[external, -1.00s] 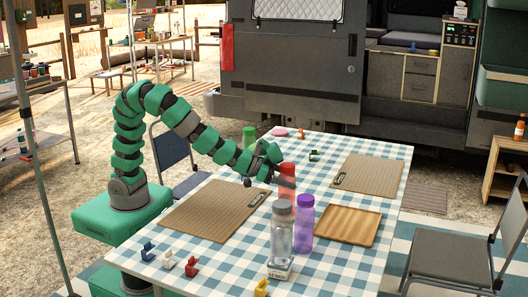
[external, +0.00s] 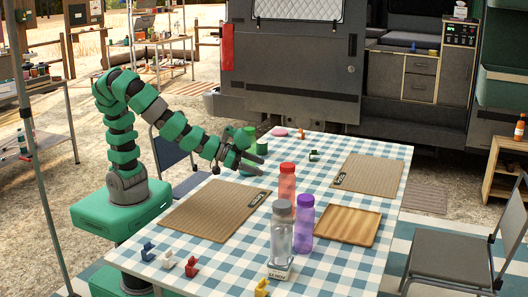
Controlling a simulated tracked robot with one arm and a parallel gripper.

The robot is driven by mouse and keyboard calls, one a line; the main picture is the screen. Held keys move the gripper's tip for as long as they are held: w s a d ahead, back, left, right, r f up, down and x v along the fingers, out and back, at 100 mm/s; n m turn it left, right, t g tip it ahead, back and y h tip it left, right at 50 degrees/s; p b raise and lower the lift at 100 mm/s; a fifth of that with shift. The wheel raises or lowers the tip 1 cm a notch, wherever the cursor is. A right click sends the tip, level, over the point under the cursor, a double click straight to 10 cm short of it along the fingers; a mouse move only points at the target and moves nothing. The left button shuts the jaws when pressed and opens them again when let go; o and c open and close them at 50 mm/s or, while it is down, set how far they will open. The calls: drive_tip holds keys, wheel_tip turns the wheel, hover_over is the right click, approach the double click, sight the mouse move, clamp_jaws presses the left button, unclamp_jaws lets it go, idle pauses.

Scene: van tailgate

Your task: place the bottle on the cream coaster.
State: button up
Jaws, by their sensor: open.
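Several upright bottles stand on the checked table: a red bottle (external: 287,182), a purple bottle (external: 303,222) and a clear bottle with a grey cap (external: 281,230). My gripper (external: 258,157) is open and empty over the far left part of the table, up and to the left of the red bottle and apart from it. A green container (external: 250,131) is partly hidden behind my gripper. I cannot make out a cream coaster; a bottle or my gripper may hide it.
Small coloured clips (external: 191,266) lie along the near edge. The chair (external: 465,240) is off the right side.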

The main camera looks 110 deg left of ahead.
drive_tip(key=shift+s+d+r, duration=0.1)
drive_tip(key=shift+s, duration=0.1)
drive_tip(key=d+r+m+h, duration=0.1)
drive_tip(key=d+r, duration=0.2)
drive_tip(key=r, duration=0.4)
drive_tip(key=w+d+r+m+t+h, duration=0.1)
drive_tip(key=d+r+h, duration=0.15)
drive_tip(key=r, duration=0.35)
drive_tip(key=d+r+m+h, duration=0.1)
drive_tip(key=d+r, duration=0.3)
drive_tip(key=r, duration=0.3)
drive_tip(key=s+a+r+t, duration=0.1)
drive_tip(key=s+r, duration=0.4)
drive_tip(key=r, duration=0.5)
drive_tip(key=s+a+r+m, duration=0.1)
drive_tip(key=s+a+r, duration=0.2)
drive_tip(key=r, duration=0.8)
drive_tip(key=shift+s+r+m+t, duration=0.2)
drive_tip(key=shift+s+m+t, duration=0.15)
drive_tip(key=shift+s, duration=0.85)
drive_tip(key=shift+d+h, duration=0.1)
drive_tip(key=shift+h, duration=0.15)
